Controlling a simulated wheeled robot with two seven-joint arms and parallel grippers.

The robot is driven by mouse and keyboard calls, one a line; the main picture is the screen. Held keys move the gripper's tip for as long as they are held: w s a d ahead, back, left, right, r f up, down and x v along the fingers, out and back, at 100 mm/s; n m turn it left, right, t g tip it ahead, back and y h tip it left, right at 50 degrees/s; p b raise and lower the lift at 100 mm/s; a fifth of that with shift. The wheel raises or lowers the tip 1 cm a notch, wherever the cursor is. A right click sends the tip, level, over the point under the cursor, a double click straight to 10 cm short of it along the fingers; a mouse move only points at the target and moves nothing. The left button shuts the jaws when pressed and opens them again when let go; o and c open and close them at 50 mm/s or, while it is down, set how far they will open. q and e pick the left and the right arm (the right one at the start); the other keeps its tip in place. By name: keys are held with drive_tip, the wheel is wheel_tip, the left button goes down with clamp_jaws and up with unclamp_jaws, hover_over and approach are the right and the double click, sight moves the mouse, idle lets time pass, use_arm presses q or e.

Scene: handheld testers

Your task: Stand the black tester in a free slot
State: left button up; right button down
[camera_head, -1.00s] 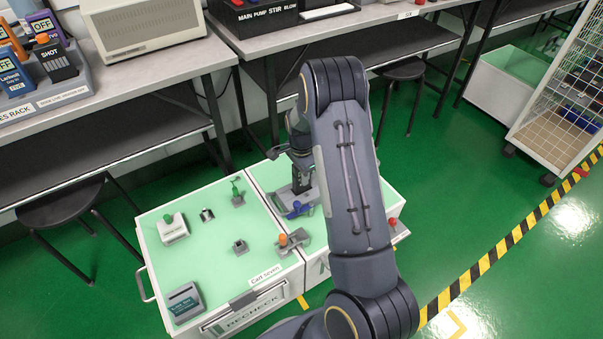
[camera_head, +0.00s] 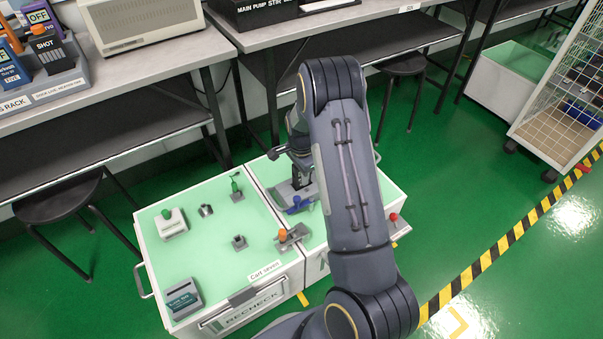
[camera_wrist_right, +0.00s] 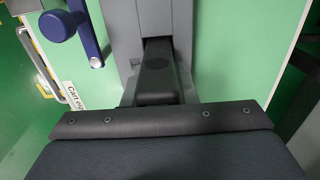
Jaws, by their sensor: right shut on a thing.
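My right gripper (camera_head: 301,168) is low over the right part of the cart, partly behind my own forearm. It is shut on the black tester, whose dark body (camera_wrist_right: 160,78) shows in the middle of the right wrist view. I cannot tell whether the tester's lower end touches the grey fixture with the blue knob (camera_head: 298,205) below it. At the back left, a grey rack (camera_head: 62,88) on the bench holds several upright testers, one dark and marked SHOT (camera_head: 46,47). Its slots are partly cut off. My left gripper is out of view.
The mint-topped cart (camera_head: 210,275) carries a grey tester-like box (camera_head: 182,298), an orange-knobbed fixture (camera_head: 290,236) and a green-knobbed box (camera_head: 170,223). A beige instrument (camera_head: 145,22) stands beside the rack. A stool (camera_head: 58,200) is left of the cart. Green floor is open at right.

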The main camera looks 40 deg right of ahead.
drive_tip(key=shift+f, duration=0.35)
drive_tip(key=c, duration=1.1)
unclamp_jaws()
drive_tip(key=shift+r, duration=0.15)
wheel_tip(320, 180, up, 7)
drive_tip(key=p, duration=0.2)
drive_tip(key=shift+p, duration=0.3)
drive_tip(key=shift+r, duration=0.35)
